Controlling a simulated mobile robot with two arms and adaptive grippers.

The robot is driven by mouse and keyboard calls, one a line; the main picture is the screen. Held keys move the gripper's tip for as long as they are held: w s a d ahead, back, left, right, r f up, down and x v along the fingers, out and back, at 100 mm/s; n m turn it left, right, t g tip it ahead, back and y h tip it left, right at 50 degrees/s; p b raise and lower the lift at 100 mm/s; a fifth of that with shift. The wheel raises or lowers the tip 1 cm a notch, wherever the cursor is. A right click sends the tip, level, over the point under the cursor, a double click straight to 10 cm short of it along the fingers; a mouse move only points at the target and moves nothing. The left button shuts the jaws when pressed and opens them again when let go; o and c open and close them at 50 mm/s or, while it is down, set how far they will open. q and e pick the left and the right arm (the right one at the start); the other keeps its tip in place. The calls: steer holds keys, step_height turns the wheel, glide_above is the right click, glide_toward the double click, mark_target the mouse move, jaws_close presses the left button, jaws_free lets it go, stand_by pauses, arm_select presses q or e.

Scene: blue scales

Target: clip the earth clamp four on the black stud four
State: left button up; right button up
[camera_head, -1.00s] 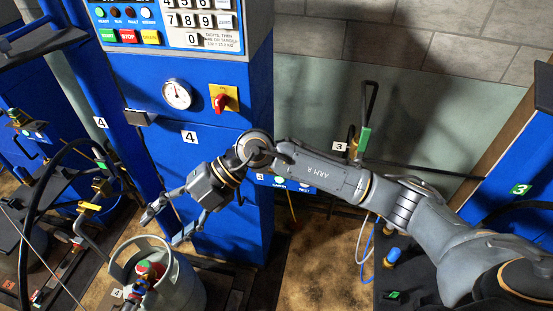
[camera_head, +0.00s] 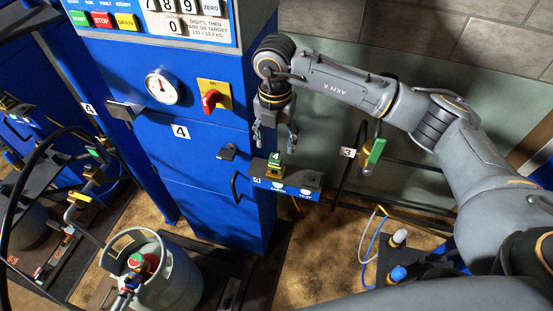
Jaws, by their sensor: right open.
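The earth clamp four (camera_head: 274,168), a green and brass piece marked 4, stands on a small dark box with a blue front (camera_head: 286,190) at the right side of the blue scale column. My right gripper (camera_head: 275,143) points down just above the clamp, its fingers apart and empty. I cannot tell whether the fingertips reach either side of the clamp. I cannot make out the black stud four for certain. My left gripper is not in view.
The blue column (camera_head: 205,195) carries a gauge (camera_head: 161,88), a red switch (camera_head: 211,100) and a black handle. A grey gas cylinder (camera_head: 170,275) stands at lower left. Another green clamp (camera_head: 376,151) hangs by label 3. Hoses and cables lie around on both sides.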

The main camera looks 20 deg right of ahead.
mark_target(276, 156)
steer(key=shift+s, duration=0.1)
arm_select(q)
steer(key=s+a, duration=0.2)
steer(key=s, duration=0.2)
arm_select(e)
steer(key=shift+w+f, duration=0.2)
steer(key=shift+f, duration=0.2)
step_height(276, 156, down, 4)
steer(key=b, duration=0.2)
steer(key=shift+d+r+b, duration=0.1)
steer(key=shift+r+b, duration=0.05)
steer(key=shift+b, duration=0.15)
step_height(276, 156, down, 4)
steer(key=b, duration=0.3)
steer(key=shift+r, duration=0.1)
steer(key=shift+f+b, duration=0.35)
steer(key=shift+f, duration=0.15)
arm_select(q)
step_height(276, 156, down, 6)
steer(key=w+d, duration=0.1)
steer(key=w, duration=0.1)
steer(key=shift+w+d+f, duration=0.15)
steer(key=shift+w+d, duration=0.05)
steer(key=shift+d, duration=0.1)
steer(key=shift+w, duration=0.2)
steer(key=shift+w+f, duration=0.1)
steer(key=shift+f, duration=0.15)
